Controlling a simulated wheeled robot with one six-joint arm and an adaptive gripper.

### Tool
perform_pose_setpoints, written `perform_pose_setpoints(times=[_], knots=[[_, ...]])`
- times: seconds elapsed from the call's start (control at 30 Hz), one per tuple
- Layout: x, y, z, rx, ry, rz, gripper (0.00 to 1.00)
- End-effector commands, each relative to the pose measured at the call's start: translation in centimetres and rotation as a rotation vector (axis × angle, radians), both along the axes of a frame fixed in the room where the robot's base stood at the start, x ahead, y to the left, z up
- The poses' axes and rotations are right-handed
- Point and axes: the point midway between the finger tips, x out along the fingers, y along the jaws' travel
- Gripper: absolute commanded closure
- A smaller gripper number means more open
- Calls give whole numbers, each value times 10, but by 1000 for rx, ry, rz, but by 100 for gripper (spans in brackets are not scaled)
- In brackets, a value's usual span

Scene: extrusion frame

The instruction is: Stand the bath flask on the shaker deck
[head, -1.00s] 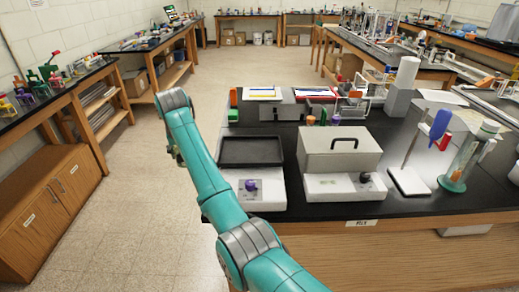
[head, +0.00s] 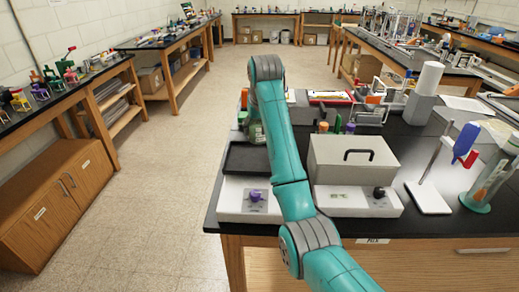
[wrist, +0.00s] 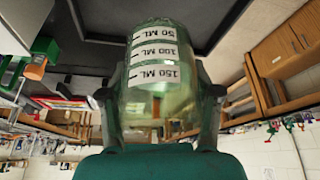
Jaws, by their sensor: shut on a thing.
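The bath flask (wrist: 155,65) is clear with a green tint and has white volume labels. My gripper (wrist: 160,95) is shut around it, with one finger on each side. In the head view the flask (head: 256,133) shows just left of my arm, near the back edge of the shaker deck (head: 236,158). The deck is a black, rimmed, empty-looking tray on a white base with a purple knob (head: 255,195). My arm hides its right part. In the wrist view the dark deck (wrist: 205,18) lies beyond the flask; I cannot tell whether they touch.
A grey lidded box (head: 352,160) with a black handle stands close to the right of the shaker. Orange and green items (head: 330,126) stand behind it. A stand with a blue piece (head: 465,140) is further right. Open floor lies to the left.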

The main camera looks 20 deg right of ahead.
Motion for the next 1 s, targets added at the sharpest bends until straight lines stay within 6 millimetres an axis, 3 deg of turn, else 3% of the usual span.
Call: perform_pose_setpoints(times=[0.1,0.53,0.93,0.97,1.0], knots=[[-1,0,-23,0,3,0,75],[0,0,-66,0,2,0,75],[0,0,-73,0,-1,0,75],[0,0,-73,0,-1,0,31],[0,0,-73,0,-1,0,21]])
